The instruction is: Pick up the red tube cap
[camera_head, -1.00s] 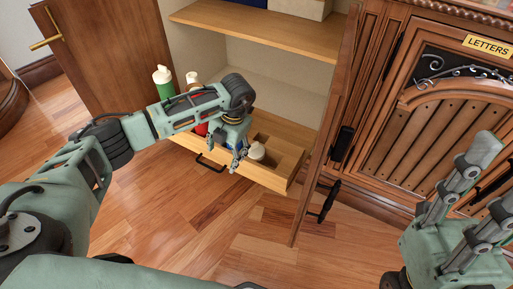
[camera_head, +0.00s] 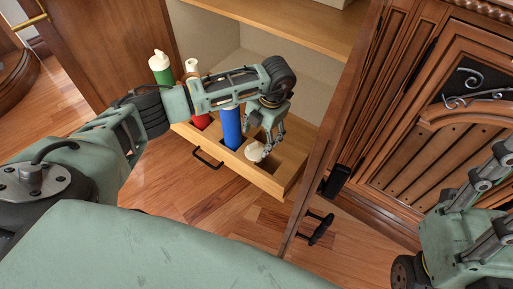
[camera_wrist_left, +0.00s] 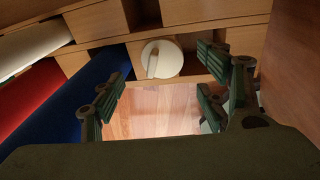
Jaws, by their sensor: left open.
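A white cap (camera_head: 255,152) with a short spout lies in a compartment of the pulled-out wooden drawer (camera_head: 236,168). It also shows in the left wrist view (camera_wrist_left: 162,60) as a round white disc, with nothing red visible on it. My left gripper (camera_head: 267,142) is open, its fingers pointing down just over the cap. In the wrist view the cap sits between and just beyond the fingertips, with no grip on it. The red tube (camera_head: 201,121) stands in the drawer, partly hidden by my left arm. My right gripper (camera_head: 490,205) is at the right edge, its fingers apart.
A blue tube (camera_head: 231,128) stands beside the red one, close to my left gripper. A green tube (camera_head: 161,69) with a white cap stands at the left. The cabinet door (camera_head: 330,130) bounds the drawer's right side. A shelf (camera_head: 290,25) lies above.

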